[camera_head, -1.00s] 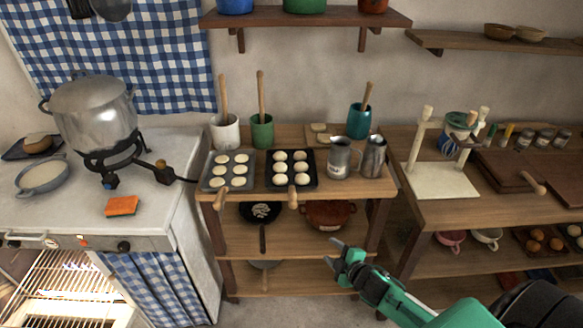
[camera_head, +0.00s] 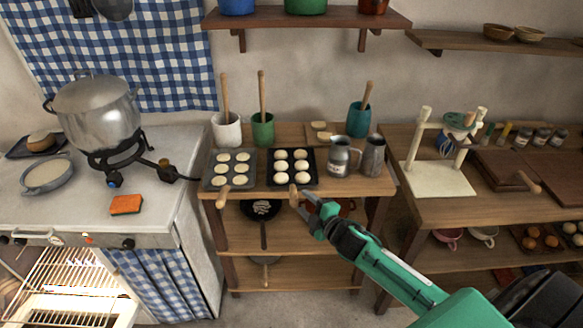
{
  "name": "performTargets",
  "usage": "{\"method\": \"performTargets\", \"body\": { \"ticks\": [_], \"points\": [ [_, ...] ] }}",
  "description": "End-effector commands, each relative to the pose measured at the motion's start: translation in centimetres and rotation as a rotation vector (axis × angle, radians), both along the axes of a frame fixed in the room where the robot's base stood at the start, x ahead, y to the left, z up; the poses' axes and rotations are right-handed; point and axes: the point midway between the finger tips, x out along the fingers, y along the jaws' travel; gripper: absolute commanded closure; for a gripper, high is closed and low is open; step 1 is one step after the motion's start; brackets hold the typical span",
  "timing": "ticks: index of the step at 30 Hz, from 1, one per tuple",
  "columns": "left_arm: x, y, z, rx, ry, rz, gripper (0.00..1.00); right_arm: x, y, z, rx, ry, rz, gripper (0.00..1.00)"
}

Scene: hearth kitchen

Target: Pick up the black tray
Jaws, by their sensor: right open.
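The black tray (camera_head: 308,182) lies on the top of the wooden shelf unit, with several round white dough pieces on it. Its wooden handle (camera_head: 293,195) points toward me over the front edge. My right gripper (camera_head: 305,203) is open, with its fingertips close to the handle's right side in the picture. I cannot tell whether they touch it. My left gripper is not in view.
A grey tray (camera_head: 213,183) with dough and its own handle lies just left of the black tray. Two metal jugs (camera_head: 340,158) (camera_head: 372,157) stand to its right. White (camera_head: 227,132) and green (camera_head: 263,131) utensil pots stand behind. A stove with a large pot (camera_head: 97,108) is at left.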

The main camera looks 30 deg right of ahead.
Motion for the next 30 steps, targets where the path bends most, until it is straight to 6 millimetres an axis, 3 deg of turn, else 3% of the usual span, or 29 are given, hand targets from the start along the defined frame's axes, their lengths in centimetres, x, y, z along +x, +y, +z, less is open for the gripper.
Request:
{"method": "performTargets", "body": {
  "ticks": [8, 18, 27, 28, 30],
  "points": [
    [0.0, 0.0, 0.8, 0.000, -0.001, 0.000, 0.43, 1.5, 0.4, 0.2, 0.001, -0.001, 0.000, 0.54],
    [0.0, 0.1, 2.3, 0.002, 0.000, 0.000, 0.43, 5.4, 1.4, -0.2, 0.000, 0.000, 0.000, 0.54],
    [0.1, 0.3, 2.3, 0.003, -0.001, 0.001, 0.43, 5.8, 1.5, -0.4, 0.000, 0.000, 0.001, 0.54],
    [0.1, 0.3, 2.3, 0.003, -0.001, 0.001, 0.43, 5.8, 1.5, -0.4, 0.000, 0.000, 0.001, 0.55],
    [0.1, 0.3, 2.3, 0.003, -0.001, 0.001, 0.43, 5.8, 1.4, -0.4, -0.001, 0.000, 0.000, 0.69]
  ]
}}
